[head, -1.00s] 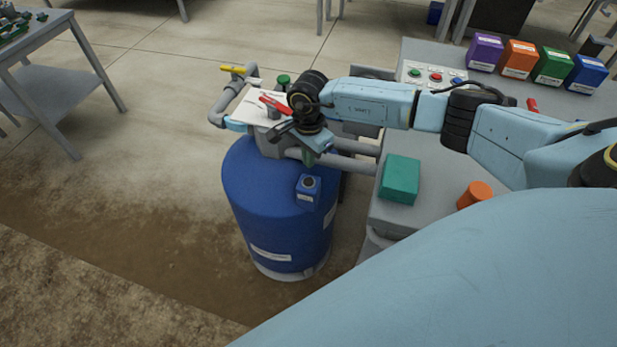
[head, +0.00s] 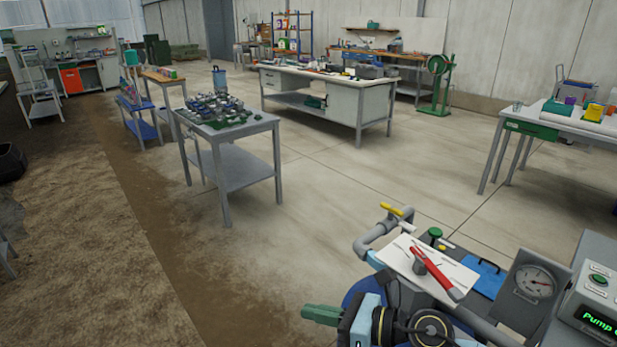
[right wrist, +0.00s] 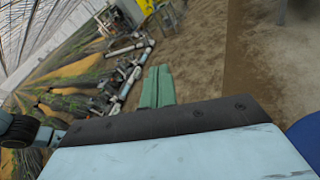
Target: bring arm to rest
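My right gripper (head: 322,314) shows at the bottom of the head view, with green fingers pointing left, beside the skid and over the blue tank's left side. In the right wrist view its two green fingers (right wrist: 157,88) lie side by side, shut, with nothing visible between them. Beyond them are soil and pipework. The red valve handle (head: 437,272) lies over a white plate (head: 407,260), to the right of my gripper and apart from it. My wrist hides most of the blue tank (head: 360,290). My left gripper is in neither view.
A grey pipe (head: 377,235) with a yellow handle (head: 391,209) rises behind the plate. A pressure gauge (head: 535,283) and a panel with a lit green display (head: 598,321) stand at right. A grey table (head: 228,130) stands further back. The concrete floor between is clear.

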